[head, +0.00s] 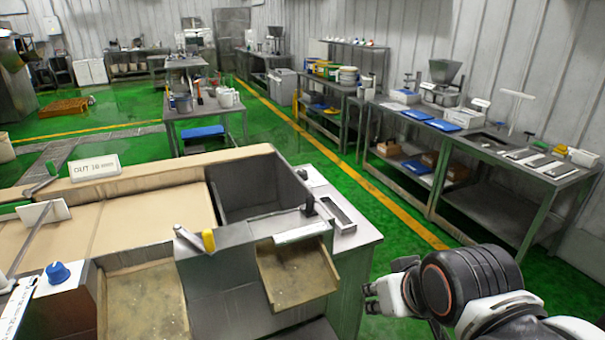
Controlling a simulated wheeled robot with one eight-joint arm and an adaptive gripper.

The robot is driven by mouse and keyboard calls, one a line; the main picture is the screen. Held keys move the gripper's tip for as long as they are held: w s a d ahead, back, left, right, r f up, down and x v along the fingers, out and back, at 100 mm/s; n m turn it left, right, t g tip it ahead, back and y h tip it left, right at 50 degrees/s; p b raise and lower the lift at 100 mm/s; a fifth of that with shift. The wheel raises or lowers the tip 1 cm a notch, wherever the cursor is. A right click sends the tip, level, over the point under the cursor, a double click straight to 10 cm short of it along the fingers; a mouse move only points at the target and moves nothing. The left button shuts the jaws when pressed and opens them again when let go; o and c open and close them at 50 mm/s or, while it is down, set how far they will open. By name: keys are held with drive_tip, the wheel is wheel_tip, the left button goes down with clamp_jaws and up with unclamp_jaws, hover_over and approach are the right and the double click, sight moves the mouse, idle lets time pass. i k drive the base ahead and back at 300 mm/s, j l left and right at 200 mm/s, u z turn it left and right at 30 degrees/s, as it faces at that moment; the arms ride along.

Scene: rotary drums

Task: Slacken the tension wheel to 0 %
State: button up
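I cannot make out a wheel marked as the tension wheel in the head view. A blue knob (58,272) sits on the near left of the machine (220,285), beside a white scale strip. A yellow-tipped lever (208,240) lies at the machine's near middle, and a small black knob (309,206) stands on its right part. My gripper (377,298) shows partly at the lower right, beyond the dark round part of my arm. It is to the right of the machine and apart from these controls. Its finger opening is unclear.
A grey open bin (258,185) and a sloping chute (300,275) form the machine's right part. A white display (94,168) stands on its tan bed. A bench (490,160) with trays lines the right wall. Green floor (385,215) is clear between machine and bench.

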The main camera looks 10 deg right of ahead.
sight(302, 174)
drive_tip(key=l, duration=1)
drive_tip(key=l+u, duration=0.15)
drive_tip(key=l, duration=0.85)
drive_tip(key=i+l, duration=0.2)
drive_tip(key=l, duration=0.15)
drive_tip(key=i+l+u, duration=0.1)
drive_tip(key=i+l, duration=0.3)
drive_tip(key=l, duration=0.25)
drive_tip(key=i+j+u, duration=0.1)
drive_tip(key=i+j, duration=0.15)
drive_tip(key=i, duration=0.15)
drive_tip(key=i+j, duration=0.25)
drive_tip(key=i, duration=0.2)
drive_tip(key=i+j+u, duration=0.15)
drive_tip(key=i, duration=0.3)
drive_tip(key=j, duration=0.1)
